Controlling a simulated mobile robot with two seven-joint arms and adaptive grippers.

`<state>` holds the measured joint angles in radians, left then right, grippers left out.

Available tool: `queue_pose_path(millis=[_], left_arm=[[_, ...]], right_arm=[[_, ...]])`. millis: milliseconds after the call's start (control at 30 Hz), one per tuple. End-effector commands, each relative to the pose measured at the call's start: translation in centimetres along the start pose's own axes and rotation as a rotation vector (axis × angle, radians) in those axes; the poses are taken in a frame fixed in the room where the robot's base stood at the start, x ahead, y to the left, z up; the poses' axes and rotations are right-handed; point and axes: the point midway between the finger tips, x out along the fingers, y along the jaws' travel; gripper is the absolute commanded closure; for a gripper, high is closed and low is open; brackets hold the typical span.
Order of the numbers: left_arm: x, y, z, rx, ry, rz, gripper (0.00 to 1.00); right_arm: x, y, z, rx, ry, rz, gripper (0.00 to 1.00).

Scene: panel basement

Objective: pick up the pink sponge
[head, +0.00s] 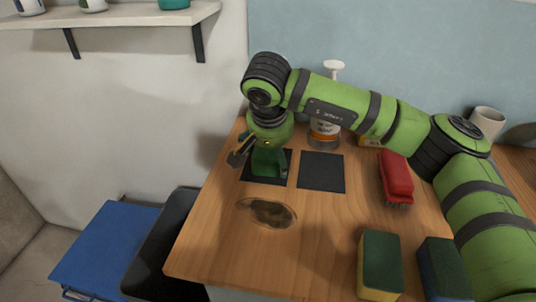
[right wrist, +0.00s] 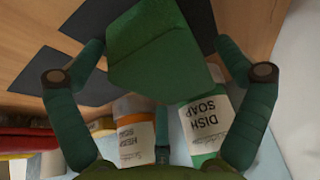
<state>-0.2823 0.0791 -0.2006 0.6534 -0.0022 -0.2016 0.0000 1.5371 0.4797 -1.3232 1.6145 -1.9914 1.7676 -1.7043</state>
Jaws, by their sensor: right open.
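A green-topped block (right wrist: 155,50) is in the right wrist view, between my right gripper's fingers. It looks like a sponge's scouring side, but no pink shows, so I cannot tell if it is the pink sponge. In the head view a green face of it (head: 266,162) shows over the left black square (head: 249,180). My right gripper (head: 262,164) is open around it, low over the counter, pointing down. No pink surface shows anywhere. My left gripper is not in view.
Right of the gripper are an empty black square (head: 321,172), a red brush (head: 395,178), a yellow sponge with green top (head: 379,262) and a blue one (head: 443,270). A brown stain (head: 270,212) lies in front.

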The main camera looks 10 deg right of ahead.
Motion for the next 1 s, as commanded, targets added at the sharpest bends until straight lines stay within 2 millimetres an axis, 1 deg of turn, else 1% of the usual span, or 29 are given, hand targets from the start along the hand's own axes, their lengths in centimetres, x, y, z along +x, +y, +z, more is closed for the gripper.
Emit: queue_pose_path(millis=[300, 333, 500, 567, 733, 767, 1000], left_arm=[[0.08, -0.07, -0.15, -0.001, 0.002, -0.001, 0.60], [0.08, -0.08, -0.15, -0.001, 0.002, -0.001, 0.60], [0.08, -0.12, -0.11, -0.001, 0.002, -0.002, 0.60], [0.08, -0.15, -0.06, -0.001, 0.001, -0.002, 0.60], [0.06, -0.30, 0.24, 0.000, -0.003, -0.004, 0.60], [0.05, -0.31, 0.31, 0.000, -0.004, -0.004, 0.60], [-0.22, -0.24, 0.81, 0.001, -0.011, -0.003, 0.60]], right_arm=[[0.06, 0.01, 0.02, 0.000, 0.000, 0.000, 0.00], [0.07, 0.01, 0.02, 0.000, 0.000, 0.000, 0.12], [0.10, 0.02, 0.02, 0.000, 0.000, 0.000, 0.30], [0.13, 0.02, 0.03, 0.001, 0.000, 0.001, 0.35], [0.20, 0.04, 0.05, 0.001, -0.001, 0.001, 0.36], [0.21, 0.04, 0.06, 0.001, -0.001, 0.002, 0.39], [0.08, 0.05, 0.01, 0.001, -0.002, 0.003, 0.39]])
